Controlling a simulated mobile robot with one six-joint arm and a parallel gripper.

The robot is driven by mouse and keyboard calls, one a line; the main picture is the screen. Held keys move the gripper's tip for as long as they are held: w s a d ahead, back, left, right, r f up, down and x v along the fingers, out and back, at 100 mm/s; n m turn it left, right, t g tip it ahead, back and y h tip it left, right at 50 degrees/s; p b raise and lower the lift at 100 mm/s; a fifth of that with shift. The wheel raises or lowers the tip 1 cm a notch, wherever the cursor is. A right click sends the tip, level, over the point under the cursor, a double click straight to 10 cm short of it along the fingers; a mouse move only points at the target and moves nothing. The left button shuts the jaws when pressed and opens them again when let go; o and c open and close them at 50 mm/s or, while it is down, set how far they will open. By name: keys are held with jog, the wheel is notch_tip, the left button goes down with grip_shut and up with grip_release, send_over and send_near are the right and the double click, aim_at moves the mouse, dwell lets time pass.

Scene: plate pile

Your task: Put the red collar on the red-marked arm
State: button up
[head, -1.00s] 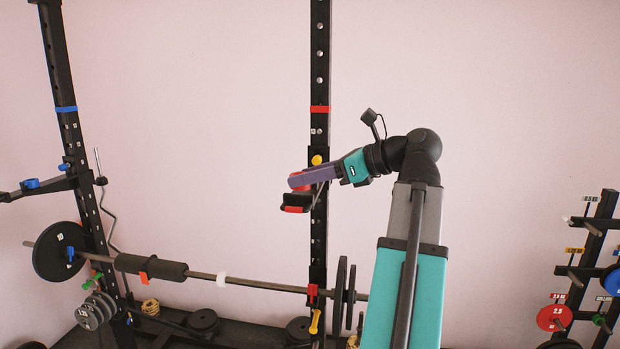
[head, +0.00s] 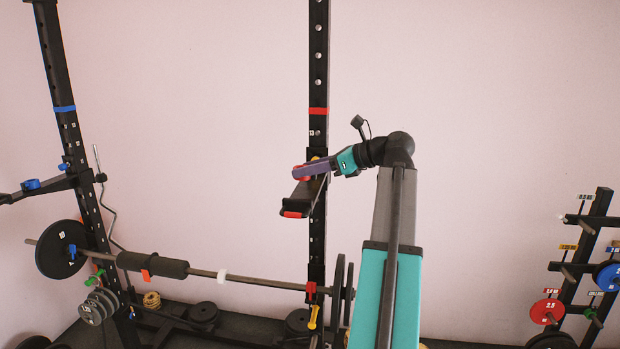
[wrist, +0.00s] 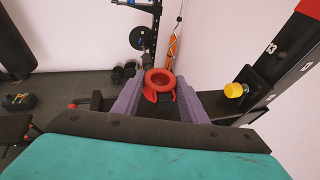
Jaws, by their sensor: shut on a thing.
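My gripper (head: 296,171) is shut on the red collar (wrist: 158,82), a ring held between its purple fingers in the wrist view. In the head view, only a bit of the collar (head: 304,167) shows past the fingers. The red-marked arm (head: 300,197) is a black arm with a red end, sticking out from the right upright below a red band (head: 318,111). The gripper and collar are just above this arm. Whether the collar touches it, I cannot tell.
A yellow knob (wrist: 234,90) sits on the upright, right of my gripper in the wrist view. A barbell (head: 255,281) with plates lies across the rack below. The left upright has a blue-marked arm with a blue collar (head: 32,184). A plate stand (head: 580,265) is at the right.

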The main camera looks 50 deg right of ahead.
aim_at(309, 192)
jog(key=shift+f, duration=0.1)
jog(key=shift+f+p, duration=1)
jog(key=shift+f, duration=0.65)
jog(key=shift+s+a+f, duration=0.1)
jog(key=shift+f, duration=0.6)
jog(key=shift+c, duration=0.5)
jog(key=o, duration=1.2)
jog(key=shift+r, duration=0.15)
